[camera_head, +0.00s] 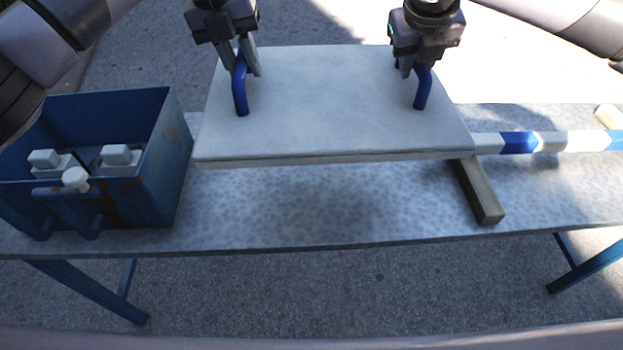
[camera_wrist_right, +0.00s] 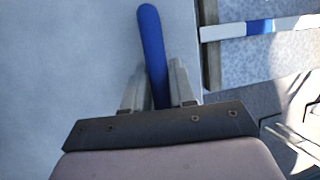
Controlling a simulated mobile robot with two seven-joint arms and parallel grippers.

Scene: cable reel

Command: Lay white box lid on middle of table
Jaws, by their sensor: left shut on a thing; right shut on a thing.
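The white box lid (camera_head: 330,110) is a flat pale panel with two blue handles. It is held level above the middle of the table (camera_head: 300,220), with a shadow on the tabletop under its front edge. My left gripper (camera_head: 243,66) is shut on the lid's left blue handle (camera_head: 240,92). My right gripper (camera_head: 418,66) is shut on the right blue handle (camera_head: 422,92). In the right wrist view, the right gripper (camera_wrist_right: 158,92) has its fingers on both sides of the blue handle (camera_wrist_right: 151,40). The lid hides the table behind it.
A blue open box (camera_head: 160,170) with grey-white fittings stands at the table's left end, close to the lid's left edge. A wooden block (camera_head: 478,192) and a blue-and-white striped bar (camera_head: 518,143) lie at the right. The front middle of the table is clear.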

